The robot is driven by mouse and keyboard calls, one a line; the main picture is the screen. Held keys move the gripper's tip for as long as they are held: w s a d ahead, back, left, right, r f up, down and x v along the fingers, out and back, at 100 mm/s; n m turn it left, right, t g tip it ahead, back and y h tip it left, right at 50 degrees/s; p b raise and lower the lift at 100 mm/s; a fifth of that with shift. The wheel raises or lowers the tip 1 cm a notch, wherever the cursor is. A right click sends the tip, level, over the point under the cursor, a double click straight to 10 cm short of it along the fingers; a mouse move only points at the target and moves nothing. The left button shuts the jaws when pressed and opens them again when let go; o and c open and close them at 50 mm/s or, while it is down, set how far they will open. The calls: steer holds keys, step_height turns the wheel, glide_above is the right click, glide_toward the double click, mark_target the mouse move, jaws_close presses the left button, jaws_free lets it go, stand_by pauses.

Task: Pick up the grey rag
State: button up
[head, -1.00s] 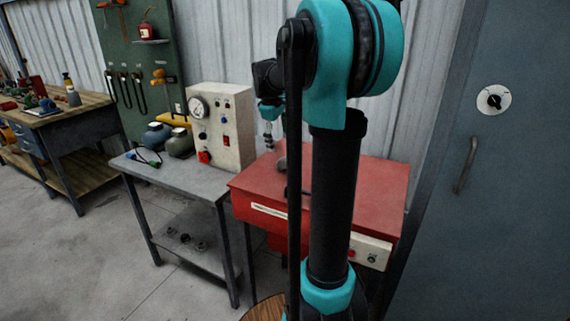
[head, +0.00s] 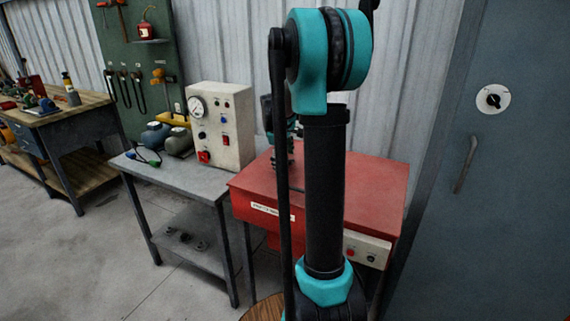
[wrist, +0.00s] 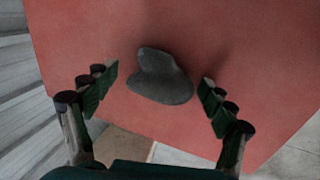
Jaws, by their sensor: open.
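The grey rag (wrist: 160,78) is a small crumpled dark grey lump on the red table top (wrist: 230,40) in the wrist view. My gripper (wrist: 157,84) is open, with one finger to the left of the rag and one to the right. Neither finger visibly touches it, and the height above the table is hard to judge. In the head view my gripper (head: 285,160) is low over the left part of the red top (head: 368,190), partly behind my arm. The rag cannot be made out there.
A grey metal table (head: 195,182) with a gauge box (head: 222,128) and two rounded vessels stands left of the red top. A tall grey-blue cabinet (head: 500,200) is at the right. A corrugated wall (head: 395,80) stands behind. The right part of the red top is clear.

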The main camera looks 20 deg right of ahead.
steer(key=shift+c, duration=0.3)
steer(key=c, duration=1.2)
steer(key=shift+r, duration=0.2)
